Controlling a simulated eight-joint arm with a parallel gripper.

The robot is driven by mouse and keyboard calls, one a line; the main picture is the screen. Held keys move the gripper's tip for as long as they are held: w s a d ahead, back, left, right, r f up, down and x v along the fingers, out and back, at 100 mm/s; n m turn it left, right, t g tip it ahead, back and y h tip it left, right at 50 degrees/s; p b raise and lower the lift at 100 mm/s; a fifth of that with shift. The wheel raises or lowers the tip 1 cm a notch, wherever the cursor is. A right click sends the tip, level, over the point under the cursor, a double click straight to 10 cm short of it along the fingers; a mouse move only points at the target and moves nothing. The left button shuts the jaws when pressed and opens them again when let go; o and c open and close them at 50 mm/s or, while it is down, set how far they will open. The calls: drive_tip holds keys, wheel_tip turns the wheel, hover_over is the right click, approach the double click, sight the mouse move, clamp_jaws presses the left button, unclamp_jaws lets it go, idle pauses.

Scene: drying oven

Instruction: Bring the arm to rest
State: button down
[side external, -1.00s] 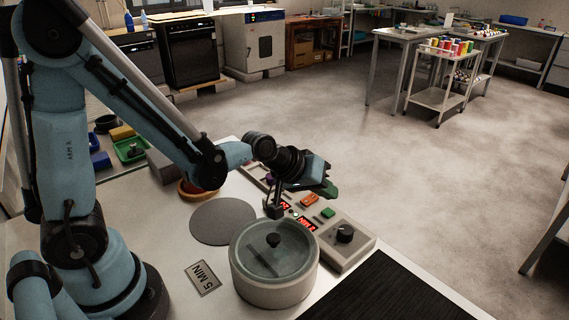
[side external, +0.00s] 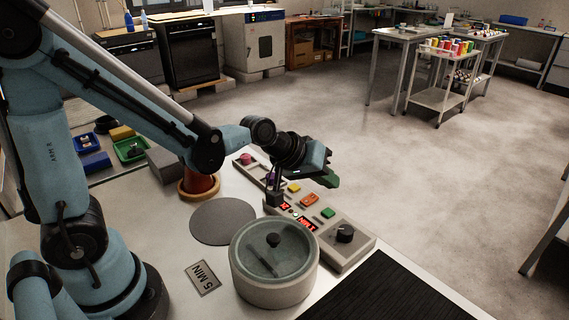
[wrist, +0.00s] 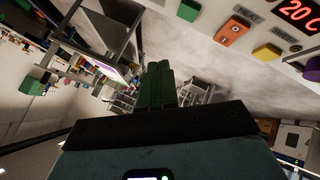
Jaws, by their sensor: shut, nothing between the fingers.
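My gripper (side external: 329,181) hangs in the air above the far edge of the grey control panel (side external: 333,258), with nothing held. In the wrist view, its green fingers (wrist: 160,86) lie together. The panel carries yellow, orange and green buttons, a black knob (side external: 344,233) and a lit red display (side external: 300,217). The display and buttons also show at the upper right of the wrist view, clear of the fingers. A round pot (side external: 275,289) with a glass lid (side external: 272,250) stands in front of the panel, apart from the gripper.
A grey disc (side external: 223,221) and a "5 MIN" plate (side external: 203,278) lie left of the pot. A red cylinder (side external: 200,185) stands in a wooden ring behind the disc. A black mat (side external: 390,292) lies at front right. Open floor lies beyond the bench.

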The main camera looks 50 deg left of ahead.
drive_tip(key=s+a+r+m+g+y, duration=0.1)
drive_tip(key=s+a+r+m, duration=0.1)
drive_tip(key=s, duration=0.4)
drive_tip(key=s+a+r+m+y, duration=0.1)
drive_tip(key=s+a+r+m, duration=0.1)
drive_tip(key=s, duration=0.5)
drive_tip(key=shift+s+a+m+g+y, duration=0.35)
drive_tip(key=shift+a+m, duration=0.35)
drive_tip(key=shift+a, duration=0.55)
